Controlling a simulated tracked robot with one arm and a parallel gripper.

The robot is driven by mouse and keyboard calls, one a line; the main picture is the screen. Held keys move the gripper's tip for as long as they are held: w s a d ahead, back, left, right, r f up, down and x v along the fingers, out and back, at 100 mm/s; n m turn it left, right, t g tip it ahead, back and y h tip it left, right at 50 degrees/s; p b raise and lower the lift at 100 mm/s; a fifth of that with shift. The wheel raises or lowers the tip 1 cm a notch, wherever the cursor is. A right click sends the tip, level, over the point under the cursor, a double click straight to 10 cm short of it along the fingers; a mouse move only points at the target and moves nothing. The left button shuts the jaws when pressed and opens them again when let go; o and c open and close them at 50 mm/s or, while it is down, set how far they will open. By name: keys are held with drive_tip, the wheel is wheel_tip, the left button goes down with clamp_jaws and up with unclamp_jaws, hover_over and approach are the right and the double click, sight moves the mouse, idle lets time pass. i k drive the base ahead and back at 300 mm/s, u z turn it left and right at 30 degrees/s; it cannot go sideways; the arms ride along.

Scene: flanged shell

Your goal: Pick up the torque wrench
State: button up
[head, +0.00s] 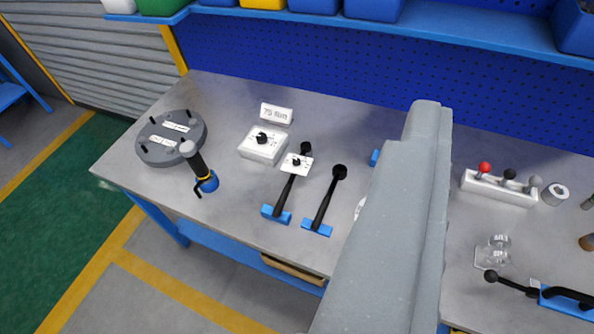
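Two long black wrench-like tools lie side by side on the grey bench, each with a round dark head at the far end and a blue block at the near end. The left one (287,190) has a small white plate with a black knob across its upper part. The right one (327,198) shows no such plate. I cannot tell for sure which is the torque wrench. Another black tool (512,285) lies partly in view by a blue holder at the lower right. My grey arm crosses the middle of the view and hides part of the bench. My gripper's fingers do not show.
A flanged grey disc (172,138) with upright black studs sits at the bench's left. A black-handled tool (199,168) stands near it. A white box (263,145) and "75 Nm" sign (276,114) are behind the wrenches. A white rack (498,188) holds coloured knobs.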

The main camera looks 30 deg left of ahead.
sight(306, 156)
drive_tip(key=z, duration=2.55)
drive_tip(key=k, duration=1.35)
drive_tip(key=u, duration=2.05)
drive_tip(key=i, duration=0.9)
